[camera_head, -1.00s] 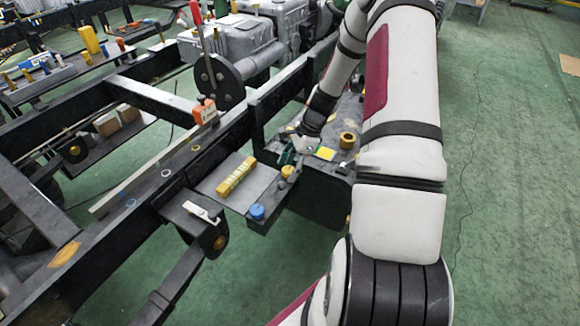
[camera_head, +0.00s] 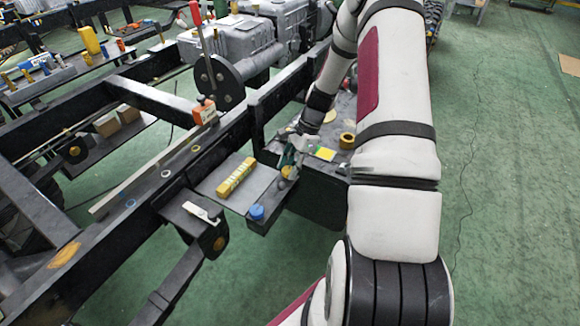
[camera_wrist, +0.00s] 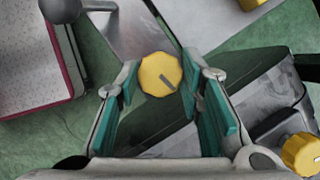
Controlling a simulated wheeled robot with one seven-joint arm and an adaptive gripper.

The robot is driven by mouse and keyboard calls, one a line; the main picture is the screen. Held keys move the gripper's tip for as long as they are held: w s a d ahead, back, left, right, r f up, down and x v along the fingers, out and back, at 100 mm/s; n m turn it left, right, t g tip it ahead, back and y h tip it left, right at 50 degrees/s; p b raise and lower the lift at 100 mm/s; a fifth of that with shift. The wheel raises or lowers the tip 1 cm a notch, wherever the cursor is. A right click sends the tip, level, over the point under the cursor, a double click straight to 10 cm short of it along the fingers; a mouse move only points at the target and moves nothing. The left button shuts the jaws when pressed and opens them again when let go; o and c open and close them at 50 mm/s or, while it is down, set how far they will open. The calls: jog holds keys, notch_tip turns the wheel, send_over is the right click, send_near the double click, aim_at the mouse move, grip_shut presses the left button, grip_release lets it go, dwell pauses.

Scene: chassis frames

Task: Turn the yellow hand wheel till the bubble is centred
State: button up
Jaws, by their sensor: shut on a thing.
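The yellow hand wheel (camera_wrist: 158,72) is a round, ridged knob with a dark line on its face, between my fingertips in the wrist view. In the head view the wheel (camera_head: 288,173) is at the right edge of a grey plate (camera_head: 262,190), partly covered by my gripper. My gripper (camera_wrist: 159,85), with green finger pads, is shut on the wheel from above; it also shows in the head view (camera_head: 289,160). A yellow bar with dark marks (camera_head: 236,177) lies on the plate and may be the level. No bubble can be made out.
A blue knob (camera_head: 257,212) stands at the plate's near corner. A black frame rail (camera_head: 150,195) runs along the left. A second yellow knob (camera_wrist: 302,153) shows at lower right in the wrist view.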

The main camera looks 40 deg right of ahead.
jog(key=n+g, duration=0.1)
jog(key=n, duration=0.2)
jog(key=n+g, duration=0.1)
jog(key=n, duration=0.2)
jog(key=shift+w, duration=0.2)
jog(key=n+g, duration=0.1)
jog(key=n, duration=0.2)
jog(key=n+g+h+b, duration=0.1)
jog(key=n, duration=0.2)
jog(key=shift+w+n+g, duration=0.1)
jog(key=shift+n+g, duration=0.2)
jog(key=o, duration=1.1)
jog(key=shift+a, duration=0.1)
jog(key=shift+o, duration=0.2)
jog(key=shift+r, duration=0.1)
jog(key=v, duration=1.1)
jog(key=shift+w+r, duration=0.15)
jog(key=shift+r, duration=0.25)
